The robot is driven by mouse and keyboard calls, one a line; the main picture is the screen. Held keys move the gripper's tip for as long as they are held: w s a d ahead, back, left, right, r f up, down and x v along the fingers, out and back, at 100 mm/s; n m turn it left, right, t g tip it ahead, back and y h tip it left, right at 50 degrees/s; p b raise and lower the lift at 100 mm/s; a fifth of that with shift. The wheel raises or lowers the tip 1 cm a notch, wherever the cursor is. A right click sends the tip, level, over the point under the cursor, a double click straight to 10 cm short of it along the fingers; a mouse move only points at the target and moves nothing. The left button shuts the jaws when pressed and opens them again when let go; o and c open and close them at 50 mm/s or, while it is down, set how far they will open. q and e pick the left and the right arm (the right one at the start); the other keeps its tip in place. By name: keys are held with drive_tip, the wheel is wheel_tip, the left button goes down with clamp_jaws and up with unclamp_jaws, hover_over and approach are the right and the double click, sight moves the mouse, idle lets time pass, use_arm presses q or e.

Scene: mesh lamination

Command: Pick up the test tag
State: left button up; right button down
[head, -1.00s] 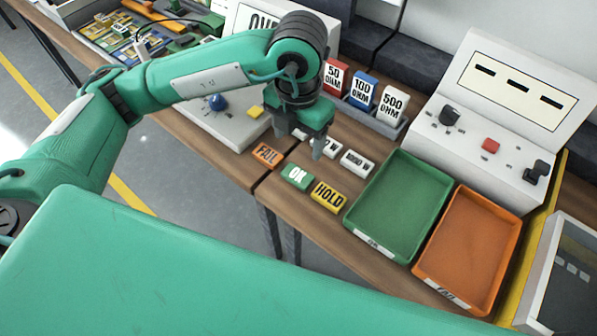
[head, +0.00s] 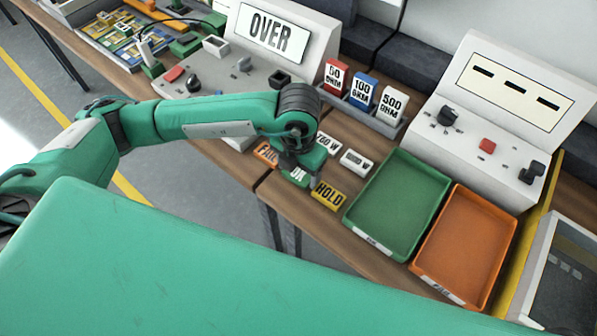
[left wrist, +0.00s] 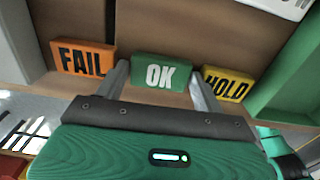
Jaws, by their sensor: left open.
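Three tags lie in a row on the wooden table: orange FAIL (head: 266,152), green OK (head: 296,176) and yellow HOLD (head: 328,195). The left wrist view shows FAIL (left wrist: 84,58) at left, OK (left wrist: 161,72) in the middle and HOLD (left wrist: 226,84) at right. My left gripper (head: 297,180) is above the row and hides part of OK in the head view. In the left wrist view its two fingers (left wrist: 158,84) are apart, one on each side of OK, and empty. I cannot tell whether they touch it. My right gripper is not in view.
White tags (head: 356,161) lie behind the row. A green tray (head: 399,206) and an orange tray (head: 467,247) are to the right. A rack with 50, 100 and 500 OHM cards (head: 362,90) and a meter reading OVER (head: 273,38) stand behind.

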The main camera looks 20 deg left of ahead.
use_arm(q)
drive_tip(key=c, duration=0.6)
drive_tip(key=shift+r, duration=0.15)
